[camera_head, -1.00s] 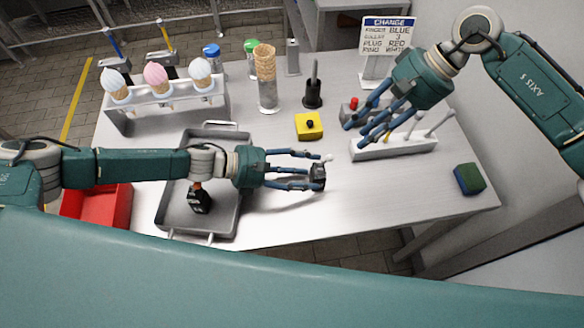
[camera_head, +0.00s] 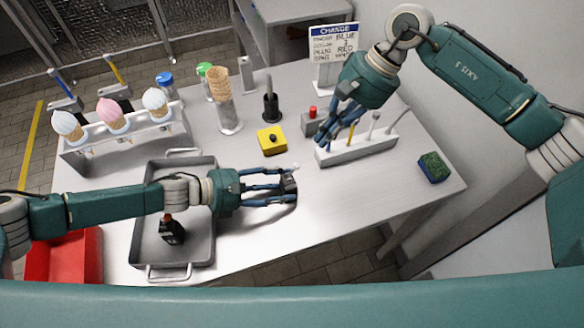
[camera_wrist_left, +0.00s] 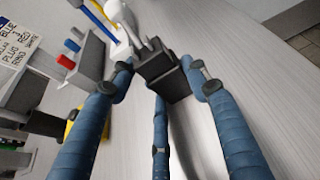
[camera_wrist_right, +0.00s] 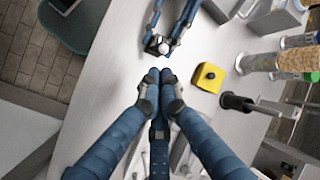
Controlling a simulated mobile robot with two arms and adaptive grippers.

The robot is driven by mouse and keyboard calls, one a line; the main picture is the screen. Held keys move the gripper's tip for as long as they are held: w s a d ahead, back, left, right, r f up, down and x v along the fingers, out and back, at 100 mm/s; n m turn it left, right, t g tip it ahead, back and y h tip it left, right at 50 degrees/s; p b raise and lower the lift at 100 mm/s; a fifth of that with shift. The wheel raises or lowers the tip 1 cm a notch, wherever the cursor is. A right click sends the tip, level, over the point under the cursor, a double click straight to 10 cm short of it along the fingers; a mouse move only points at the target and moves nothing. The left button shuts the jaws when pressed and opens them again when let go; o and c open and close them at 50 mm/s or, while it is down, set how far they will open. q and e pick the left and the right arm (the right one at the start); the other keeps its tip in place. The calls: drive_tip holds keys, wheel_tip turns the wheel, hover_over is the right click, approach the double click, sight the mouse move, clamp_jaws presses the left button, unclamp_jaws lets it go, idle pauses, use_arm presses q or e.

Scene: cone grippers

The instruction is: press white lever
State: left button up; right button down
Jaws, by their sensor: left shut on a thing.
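My left gripper (camera_head: 288,186) is shut on a small black block (camera_head: 289,184) and holds it over the table's front part. The block has a short white lever (camera_head: 294,167) with a rounded tip. In the left wrist view the block (camera_wrist_left: 163,75) sits between the fingers, with the white lever (camera_wrist_left: 143,32) sticking out past them. My right gripper (camera_head: 323,138) is shut, its fingers drawn together and empty, near the white rack. In the right wrist view its fingertips (camera_wrist_right: 160,76) point at the block (camera_wrist_right: 157,45), a small gap away.
A white rack (camera_head: 350,154) holds several thin sticks. A yellow box with a black knob (camera_head: 271,141), a grey block with a red button (camera_head: 311,122) and a green-blue sponge (camera_head: 434,167) stand around. A grey tray (camera_head: 148,255) lies left. The front right is clear.

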sight(292, 171)
drive_tip(key=shift+w+d+f+m+t+h, duration=0.1)
drive_tip(key=shift+w+m+t+h, duration=0.35)
drive_tip(key=shift+m, duration=0.55)
drive_tip(key=shift+w+d+r+m+t+h, duration=0.1)
drive_tip(key=shift+w+m+t+h, duration=0.1)
drive_tip(key=shift+w+m+h, duration=0.6)
drive_tip(key=shift+w+d+f+m+t+h, duration=0.1)
drive_tip(key=shift+w+m+t+h, duration=0.2)
drive_tip(key=shift+m, duration=0.9)
drive_tip(key=s+a+f, duration=0.2)
drive_tip(key=a+f, duration=0.2)
drive_tip(key=f, duration=0.4)
drive_tip(key=shift+s+a, duration=0.2)
drive_tip(key=shift+a, duration=0.15)
drive_tip(key=shift+s+a+r+t+h, duration=0.1)
drive_tip(key=shift+a+r+t+h, duration=0.2)
drive_tip(key=shift+h, duration=0.25)
